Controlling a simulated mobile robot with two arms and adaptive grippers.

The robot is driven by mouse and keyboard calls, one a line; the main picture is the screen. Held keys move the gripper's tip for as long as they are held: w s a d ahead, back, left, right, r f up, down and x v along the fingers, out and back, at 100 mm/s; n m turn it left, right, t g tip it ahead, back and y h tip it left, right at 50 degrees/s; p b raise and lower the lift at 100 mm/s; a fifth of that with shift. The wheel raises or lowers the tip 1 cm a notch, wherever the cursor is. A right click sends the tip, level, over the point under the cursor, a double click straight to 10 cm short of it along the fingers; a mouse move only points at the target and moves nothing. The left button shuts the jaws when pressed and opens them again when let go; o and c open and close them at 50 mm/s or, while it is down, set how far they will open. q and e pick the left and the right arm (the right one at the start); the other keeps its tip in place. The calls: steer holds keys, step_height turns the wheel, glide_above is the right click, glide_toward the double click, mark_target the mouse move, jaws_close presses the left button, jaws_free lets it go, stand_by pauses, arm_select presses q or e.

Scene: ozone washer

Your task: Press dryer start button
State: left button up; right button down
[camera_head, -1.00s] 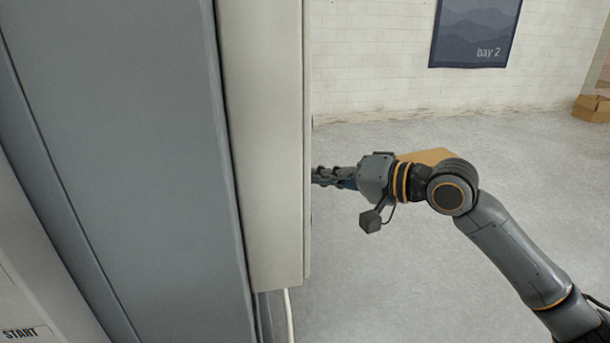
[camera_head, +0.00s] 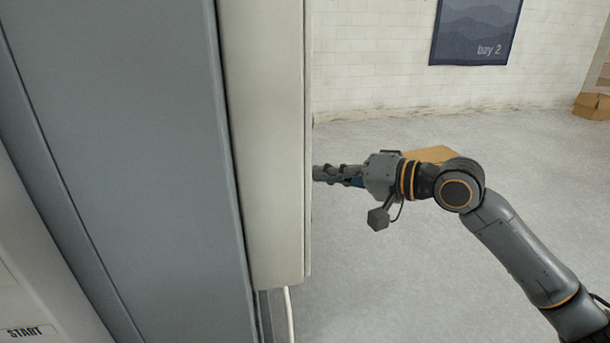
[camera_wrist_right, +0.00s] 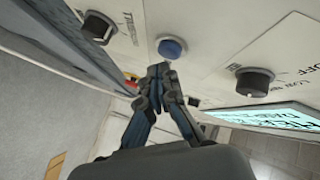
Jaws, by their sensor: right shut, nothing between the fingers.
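In the right wrist view, a round blue button (camera_wrist_right: 171,47) sits on a pale control panel (camera_wrist_right: 205,35). My right gripper (camera_wrist_right: 160,72) is shut and empty, with its fingertips just below the button in the picture. I cannot tell whether they touch it. In the head view, my right gripper (camera_head: 318,173) points left at the right side of a pale upright box (camera_head: 265,140). That side's face is turned away and its controls are hidden there. My left gripper is not in view.
The panel also carries black knobs (camera_wrist_right: 253,82) (camera_wrist_right: 97,28), a red and yellow part (camera_wrist_right: 131,78) and a lit display (camera_wrist_right: 265,117). A white cable (camera_head: 289,315) hangs under the box. A cardboard box (camera_head: 430,155) lies behind my arm. Open floor lies to the right.

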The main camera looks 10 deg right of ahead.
steer(key=shift+d, duration=0.15)
steer(key=shift+w+d+b, duration=0.1)
steer(key=shift+d+b, duration=0.35)
steer(key=shift+d, duration=2)
